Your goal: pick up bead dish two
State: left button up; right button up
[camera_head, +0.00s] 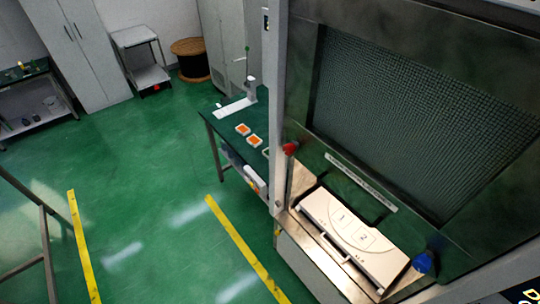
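Two small white square dishes with orange contents lie on the green-topped table in the middle of the view. One dish (243,130) is farther back, and the other dish (255,140) is nearer. I cannot read a number on either, so I cannot tell which is bead dish two. A pale rim beside the nearer one is partly hidden by the cabinet post. Neither of my grippers is in view.
The green table (226,122) also bears a white stand (236,107). The grey cabinet (405,110) fills the right, with a white panel (350,232) marked 1 and 2, a red knob (290,148) and a blue knob (423,262). Green floor (150,170) left of the table is clear.

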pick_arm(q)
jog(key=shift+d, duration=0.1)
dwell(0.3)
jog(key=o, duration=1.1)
